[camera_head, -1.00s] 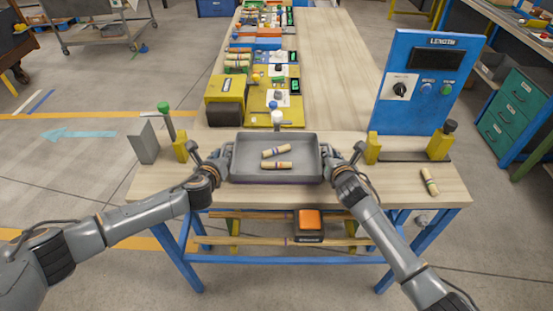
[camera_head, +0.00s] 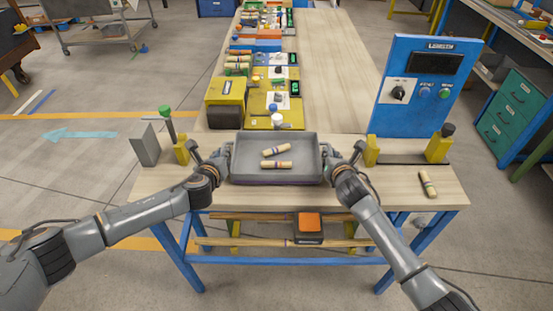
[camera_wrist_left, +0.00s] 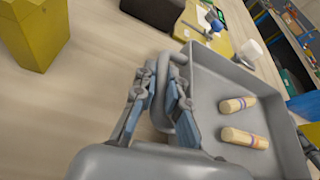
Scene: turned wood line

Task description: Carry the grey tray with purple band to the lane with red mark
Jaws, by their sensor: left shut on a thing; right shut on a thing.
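The grey tray (camera_head: 240,173) is at the middle of the table's near part, with two pale wooden turned pieces (camera_head: 276,151) lying in it. A thin purple band shows low on its front side. My left gripper (camera_head: 226,158) is shut on the tray's left handle, and the left wrist view shows the fingers (camera_wrist_left: 165,100) around that handle beside the tray wall (camera_wrist_left: 207,100). My right gripper (camera_head: 328,158) is shut on the tray's right side; its fingertips are small and partly hidden. I cannot tell whether the tray touches the table. No red-marked lane is clearly seen.
A blue LENGTH panel (camera_head: 419,80) stands at the right. Yellow posts (camera_head: 181,150) flank the tray. A loose wooden piece (camera_head: 428,184) lies at the table's right. Coloured stations (camera_head: 226,98) line the far table's left side; its right side (camera_head: 335,70) is clear.

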